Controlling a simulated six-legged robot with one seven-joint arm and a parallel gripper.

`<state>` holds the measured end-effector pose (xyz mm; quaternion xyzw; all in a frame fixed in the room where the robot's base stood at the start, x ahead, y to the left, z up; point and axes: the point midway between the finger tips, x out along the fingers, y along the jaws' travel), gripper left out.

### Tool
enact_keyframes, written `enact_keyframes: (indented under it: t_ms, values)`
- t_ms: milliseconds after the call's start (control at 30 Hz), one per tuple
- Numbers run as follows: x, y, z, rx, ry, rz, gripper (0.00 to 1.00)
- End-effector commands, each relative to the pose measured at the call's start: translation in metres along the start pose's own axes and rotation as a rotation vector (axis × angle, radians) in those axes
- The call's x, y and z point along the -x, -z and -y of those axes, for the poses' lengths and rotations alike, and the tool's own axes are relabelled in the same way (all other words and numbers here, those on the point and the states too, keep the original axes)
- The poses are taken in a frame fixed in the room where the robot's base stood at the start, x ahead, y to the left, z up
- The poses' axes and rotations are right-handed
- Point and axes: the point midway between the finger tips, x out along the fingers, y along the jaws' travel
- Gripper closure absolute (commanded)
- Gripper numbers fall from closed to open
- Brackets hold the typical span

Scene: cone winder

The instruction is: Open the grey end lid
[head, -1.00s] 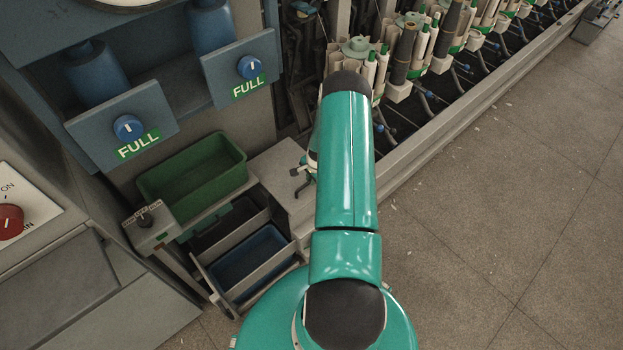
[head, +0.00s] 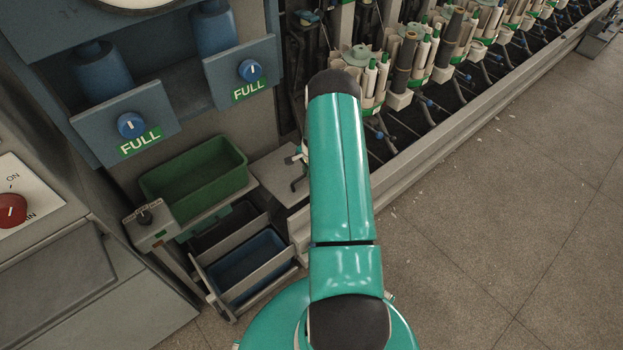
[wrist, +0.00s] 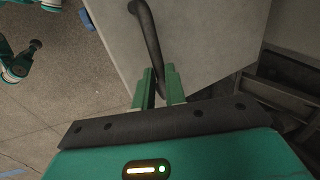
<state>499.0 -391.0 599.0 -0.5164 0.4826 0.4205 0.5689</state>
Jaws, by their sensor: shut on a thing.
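The grey end lid (wrist: 212,38) fills the upper middle of the wrist view as a flat plain panel. A dark curved bar handle (wrist: 149,30) stands out from it. My gripper (wrist: 160,80) has its two green fingers shut on the lower part of this handle, one on each side. In the head view a grey flat-topped box (head: 277,172) stands beside the green bin; I cannot tell if this is the lid. My arm hides most of the gripper there.
A green bin (head: 195,178) and a blue bin (head: 250,262) stand left of my arm. A row of spindles with bobbins (head: 430,50) runs to the upper right. The tiled floor (head: 490,220) on the right is clear. A dark recess (wrist: 285,85) lies right of the lid in the wrist view.

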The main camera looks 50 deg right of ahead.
Motion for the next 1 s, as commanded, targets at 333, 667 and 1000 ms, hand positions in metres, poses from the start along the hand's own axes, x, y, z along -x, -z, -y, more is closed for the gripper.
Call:
enact_keyframes:
  t_ms: [333, 667, 1000]
  values:
    - [0.051, -0.007, 0.070, 0.011, 0.030, -0.006, 1.00]
    - [0.074, -0.008, 0.106, 0.009, 0.022, -0.001, 1.00]
    - [0.077, -0.009, 0.111, 0.007, 0.016, 0.004, 1.00]
